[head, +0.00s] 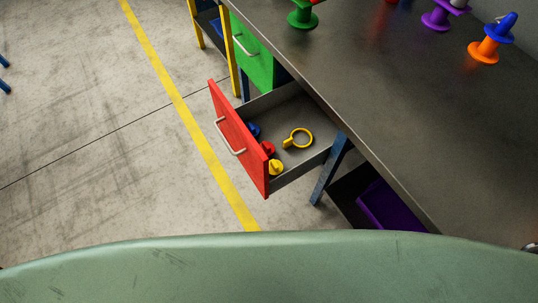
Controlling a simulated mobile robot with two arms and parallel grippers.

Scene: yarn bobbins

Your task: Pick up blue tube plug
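A small blue plug (254,130) lies in the open drawer (289,98), close behind its red front, and is partly hidden by that front. Beside it in the drawer are a red plug (268,149), a yellow plug (276,167) and a yellow ring-shaped piece (299,138). I cannot tell from the picture which blue piece is the tube plug. Neither of my grippers shows in the head view.
The dark table (400,110) fills the right side, with a green bobbin (302,15) and a purple bobbin (438,16) on it. A green drawer (252,55) is shut. A purple bin (388,208) sits below. The floor left of the yellow line (180,100) is mostly clear.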

